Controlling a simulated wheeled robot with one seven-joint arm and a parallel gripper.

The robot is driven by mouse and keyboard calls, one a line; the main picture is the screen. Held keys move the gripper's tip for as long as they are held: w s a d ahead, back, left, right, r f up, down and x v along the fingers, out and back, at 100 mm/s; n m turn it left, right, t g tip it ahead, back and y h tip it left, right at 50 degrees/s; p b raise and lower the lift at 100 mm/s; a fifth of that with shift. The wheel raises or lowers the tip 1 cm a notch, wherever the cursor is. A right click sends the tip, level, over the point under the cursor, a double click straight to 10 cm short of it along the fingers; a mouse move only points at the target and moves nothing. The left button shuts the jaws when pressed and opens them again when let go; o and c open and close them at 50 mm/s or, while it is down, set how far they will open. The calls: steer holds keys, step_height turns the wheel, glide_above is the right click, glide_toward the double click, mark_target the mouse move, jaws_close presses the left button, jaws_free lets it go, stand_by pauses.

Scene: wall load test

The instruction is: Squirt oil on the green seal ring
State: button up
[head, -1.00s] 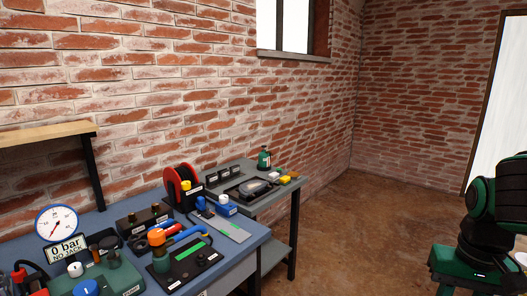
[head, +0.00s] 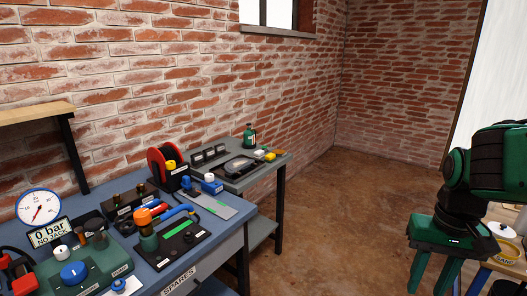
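My gripper (head: 431,280) hangs at the lower right, well away from the benches. Its two green fingers point down and are apart, with nothing seen between them; the tips are near the picture's bottom edge. A small green bottle (head: 249,138) with a dark top stands upright at the back of the far grey bench. A green container with an orange top (head: 147,234) stands on the blue bench, beside a black tray (head: 186,248) with a green strip. I cannot tell from their labels which holds oil. I cannot make out a green seal ring.
The blue bench (head: 225,226) carries a pressure gauge (head: 38,207), a sign reading 0 bar, a red reel (head: 166,167) and a green pump unit (head: 85,268). A wooden table (head: 509,264) with a can marked SAND stands at right. Brown floor (head: 340,220) between is clear.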

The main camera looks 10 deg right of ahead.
jaws_close()
stand_by(1.7)
